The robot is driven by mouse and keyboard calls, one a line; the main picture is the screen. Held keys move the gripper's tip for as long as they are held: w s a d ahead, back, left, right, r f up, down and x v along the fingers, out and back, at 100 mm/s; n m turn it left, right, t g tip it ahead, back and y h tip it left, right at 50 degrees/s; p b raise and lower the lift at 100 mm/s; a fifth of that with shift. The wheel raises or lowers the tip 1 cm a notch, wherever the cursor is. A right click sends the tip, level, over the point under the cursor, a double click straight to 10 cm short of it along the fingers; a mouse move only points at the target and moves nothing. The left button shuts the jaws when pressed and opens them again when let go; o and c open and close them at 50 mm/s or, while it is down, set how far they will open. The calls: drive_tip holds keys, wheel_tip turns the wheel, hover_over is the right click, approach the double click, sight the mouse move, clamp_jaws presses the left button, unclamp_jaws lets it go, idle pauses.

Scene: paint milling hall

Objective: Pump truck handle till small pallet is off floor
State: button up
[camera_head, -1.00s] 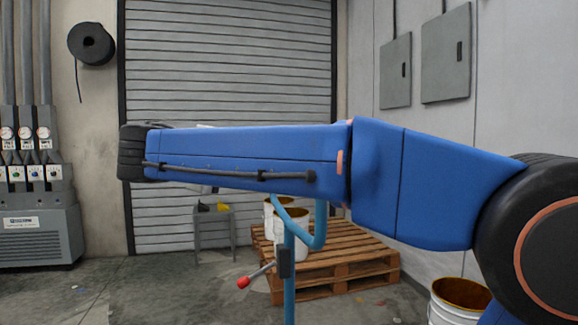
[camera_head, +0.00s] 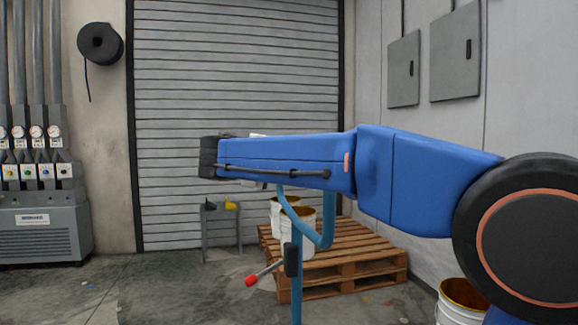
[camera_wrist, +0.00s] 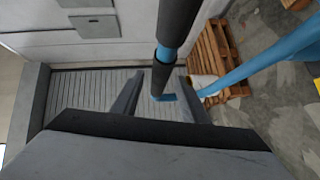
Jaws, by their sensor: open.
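The truck handle (camera_head: 296,265) is a blue upright post with a bent loop on top and a red-knobbed lever (camera_head: 252,280). Its upper end is hidden behind my arm in the head view. In the wrist view a bar with black grips (camera_wrist: 178,25) and a blue middle runs between the fingers of my gripper (camera_wrist: 162,98), which is open. I cannot tell whether the fingers touch it. In the head view my gripper is mostly hidden behind my forearm. The wooden pallet (camera_head: 375,268) stands behind the handle; its underside looks at floor level.
White buckets (camera_head: 308,240) stand on the pallet. Another bucket (camera_head: 462,300) is at the lower right. A small grey stand (camera_head: 222,228) is by the roller shutter (camera_head: 200,90). A grey machine with gauges (camera_head: 42,225) is at the left. Floor at front left is open.

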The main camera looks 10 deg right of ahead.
drive_tip(key=shift+x, duration=1.45)
